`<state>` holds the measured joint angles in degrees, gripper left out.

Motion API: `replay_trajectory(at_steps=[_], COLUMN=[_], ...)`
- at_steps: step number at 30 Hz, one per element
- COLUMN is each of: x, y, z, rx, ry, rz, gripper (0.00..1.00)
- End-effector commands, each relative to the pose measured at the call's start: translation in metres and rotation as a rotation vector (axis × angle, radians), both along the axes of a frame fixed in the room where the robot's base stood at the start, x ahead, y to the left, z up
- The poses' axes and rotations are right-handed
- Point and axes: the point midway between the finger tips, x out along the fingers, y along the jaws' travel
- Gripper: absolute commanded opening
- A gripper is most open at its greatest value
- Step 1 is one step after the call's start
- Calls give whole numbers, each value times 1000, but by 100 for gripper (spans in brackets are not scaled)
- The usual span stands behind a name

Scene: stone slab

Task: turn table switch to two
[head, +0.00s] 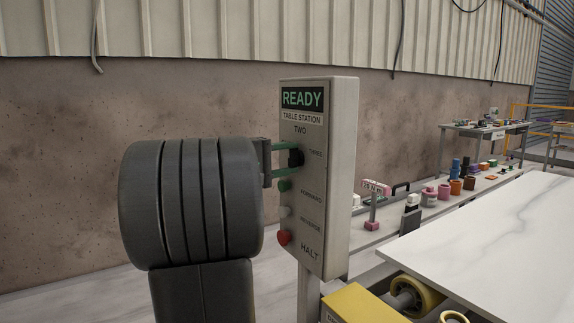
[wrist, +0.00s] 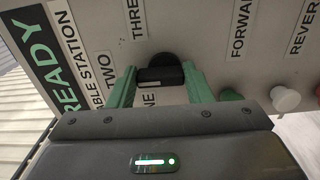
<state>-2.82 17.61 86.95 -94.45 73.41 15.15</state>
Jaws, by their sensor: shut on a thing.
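The table switch (head: 296,157) is a black knob on the front of a grey control box (head: 342,180) headed "READY" and "TABLE STATION". My gripper (head: 287,158) reaches it from the left, its two green fingers on either side of the knob. In the wrist view, my gripper (wrist: 160,84) is shut on the black bar of the switch (wrist: 161,75). The labels "TWO" (wrist: 123,66) and "THREE" (wrist: 138,20) are readable beside it.
Below the switch are a green button (head: 284,186), a white button (head: 285,211) and a red button (head: 284,237) marked "HALT". A white marble slab (head: 490,235) lies to the right. A bench behind it holds several coloured parts. A wall stands behind the box.

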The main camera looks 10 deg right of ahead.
Motion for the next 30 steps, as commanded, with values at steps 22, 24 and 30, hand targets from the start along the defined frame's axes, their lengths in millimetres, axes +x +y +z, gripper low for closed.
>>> replay_trajectory(at_steps=[22, 24, 30], x=[0, -1, -9], y=[0, 3, 27], z=[0, 0, 1], rx=[1, 1, 0], ry=[-1, -1, -1], rz=[0, 0, 4], gripper=[67, 67, 67])
